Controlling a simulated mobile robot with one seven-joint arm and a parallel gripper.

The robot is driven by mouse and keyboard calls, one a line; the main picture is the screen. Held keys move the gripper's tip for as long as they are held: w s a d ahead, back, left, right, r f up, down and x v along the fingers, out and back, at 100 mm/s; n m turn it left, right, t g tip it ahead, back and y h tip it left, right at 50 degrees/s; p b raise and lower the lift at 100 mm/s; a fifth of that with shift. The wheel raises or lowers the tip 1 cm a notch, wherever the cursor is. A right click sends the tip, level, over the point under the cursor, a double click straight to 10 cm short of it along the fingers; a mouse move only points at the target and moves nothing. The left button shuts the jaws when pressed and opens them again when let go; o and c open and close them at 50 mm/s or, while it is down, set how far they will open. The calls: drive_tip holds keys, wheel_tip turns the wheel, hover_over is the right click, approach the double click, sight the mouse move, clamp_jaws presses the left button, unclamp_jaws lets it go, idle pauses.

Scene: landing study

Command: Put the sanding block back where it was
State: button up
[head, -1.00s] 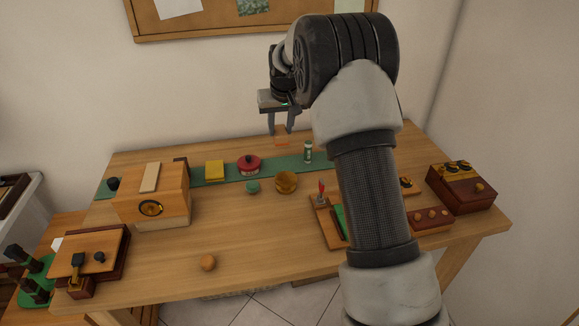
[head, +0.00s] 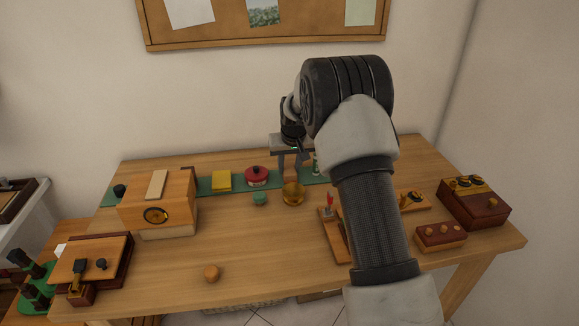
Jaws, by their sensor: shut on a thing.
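My gripper (head: 292,170) is at the back of the table, low over the green strip (head: 206,184), between the red round tin (head: 257,176) and the small green-and-white bottle (head: 315,164). Its two grey fingers point down, shut on the sanding block. The block itself is hard to make out now, at the fingertips behind the golden bowl (head: 293,194). I cannot tell whether it touches the strip.
A yellow block (head: 221,181) lies on the strip to the left. A green knob-like piece (head: 260,199) is left of the bowl. A wooden box (head: 158,205) stands at left, a dark red box (head: 474,203) at right. The front middle is mostly clear, except a small wooden ball (head: 212,273).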

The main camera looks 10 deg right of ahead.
drive_tip(key=shift+f, duration=0.1)
drive_tip(key=shift+f, duration=0.15)
drive_tip(key=o, duration=1.1)
drive_tip(key=shift+r, duration=0.2)
